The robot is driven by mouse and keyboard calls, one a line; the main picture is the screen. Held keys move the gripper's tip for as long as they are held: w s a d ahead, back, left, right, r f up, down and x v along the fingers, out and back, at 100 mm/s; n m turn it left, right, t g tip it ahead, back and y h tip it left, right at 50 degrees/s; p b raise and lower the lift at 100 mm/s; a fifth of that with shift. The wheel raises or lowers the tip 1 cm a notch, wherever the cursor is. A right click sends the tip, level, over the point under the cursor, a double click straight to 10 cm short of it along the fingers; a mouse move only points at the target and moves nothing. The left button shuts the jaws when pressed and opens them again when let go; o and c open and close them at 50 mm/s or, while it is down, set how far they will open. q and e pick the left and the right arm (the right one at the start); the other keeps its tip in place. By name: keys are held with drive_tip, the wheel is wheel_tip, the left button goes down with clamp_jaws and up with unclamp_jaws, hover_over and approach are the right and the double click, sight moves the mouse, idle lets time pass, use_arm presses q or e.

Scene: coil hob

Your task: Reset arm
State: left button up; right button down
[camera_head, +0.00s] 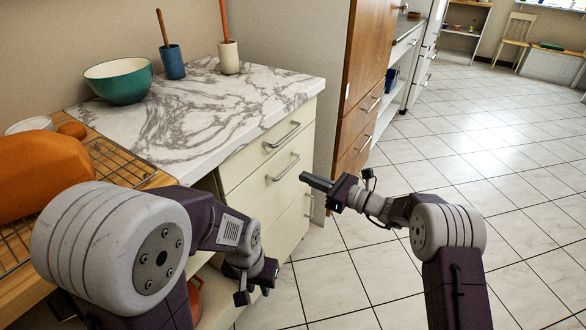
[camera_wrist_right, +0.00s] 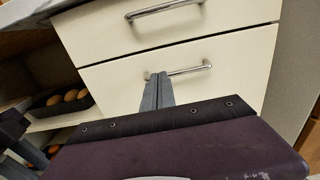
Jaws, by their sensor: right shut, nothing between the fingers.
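My right gripper (camera_head: 316,181) points left toward the cream drawer front (camera_head: 260,170) and is shut and empty. In the right wrist view its two fingers (camera_wrist_right: 158,92) are together in front of a drawer with a metal handle (camera_wrist_right: 189,70); I cannot tell whether they touch it. In the head view the fingertips appear apart from the handles. My left gripper (camera_head: 256,284) hangs low beside the counter, pointing down; its fingertips are partly hidden and I cannot tell its opening.
A marble counter (camera_head: 190,120) holds a teal bowl (camera_head: 118,82), a blue cup (camera_head: 172,62) and a white cup (camera_head: 229,57). An orange object (camera_head: 40,175) lies at the left. An open shelf with a tray of eggs (camera_wrist_right: 62,103) is beside the drawers. The tiled floor (camera_head: 470,130) at right is clear.

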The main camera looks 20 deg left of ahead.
drive_tip(key=v, duration=0.4)
drive_tip(key=shift+s+d+p, duration=0.1)
drive_tip(key=shift+d+p, duration=0.05)
drive_tip(key=shift+p, duration=0.2)
